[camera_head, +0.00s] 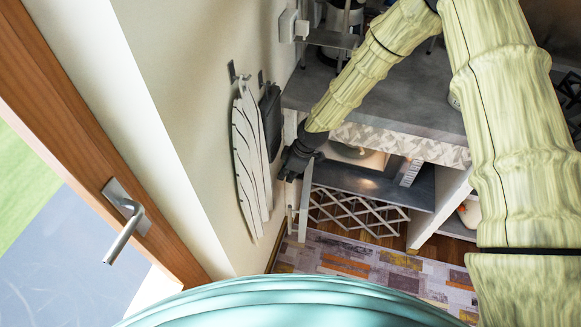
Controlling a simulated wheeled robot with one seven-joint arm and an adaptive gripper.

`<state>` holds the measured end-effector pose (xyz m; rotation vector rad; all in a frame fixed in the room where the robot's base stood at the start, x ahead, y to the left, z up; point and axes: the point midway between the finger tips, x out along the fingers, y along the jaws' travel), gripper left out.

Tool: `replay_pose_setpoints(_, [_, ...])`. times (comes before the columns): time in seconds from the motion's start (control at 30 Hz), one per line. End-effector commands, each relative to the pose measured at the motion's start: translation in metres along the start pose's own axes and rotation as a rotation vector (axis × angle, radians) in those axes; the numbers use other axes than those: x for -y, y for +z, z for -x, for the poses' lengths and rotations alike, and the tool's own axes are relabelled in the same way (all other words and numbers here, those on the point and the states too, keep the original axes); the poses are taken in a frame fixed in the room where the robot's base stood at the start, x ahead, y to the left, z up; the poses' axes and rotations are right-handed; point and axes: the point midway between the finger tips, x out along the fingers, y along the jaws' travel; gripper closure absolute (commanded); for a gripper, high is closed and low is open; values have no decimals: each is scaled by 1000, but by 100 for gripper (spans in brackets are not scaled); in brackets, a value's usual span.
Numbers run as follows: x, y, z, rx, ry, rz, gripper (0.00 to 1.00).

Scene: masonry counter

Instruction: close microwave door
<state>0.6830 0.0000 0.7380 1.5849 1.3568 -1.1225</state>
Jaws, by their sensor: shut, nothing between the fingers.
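The microwave (411,172) is built in below the grey counter, with its lit interior partly showing. Its door seems to be the narrow pale panel (306,200), seen nearly edge-on and swung out at the left side of the opening. My gripper (289,175) is dark and shut, with nothing in it. It is at the left of the microwave, beside the upper end of that panel and close to the wall. I cannot tell whether it touches the panel. My arm and gripper hide part of the door and the opening's left side.
A lattice rack (360,212) is below the microwave. A patterned rug (370,268) covers the floor in front. A wooden door with a metal handle (130,218) is at the far left.

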Motion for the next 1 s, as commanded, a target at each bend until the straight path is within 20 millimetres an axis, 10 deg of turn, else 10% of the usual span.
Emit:
replay_pose_setpoints(0.2, [1, 0, -26, 1, -2, 1, 100])
replay_pose_setpoints(1.0, [0, 38, -14, 0, 0, 1, 100])
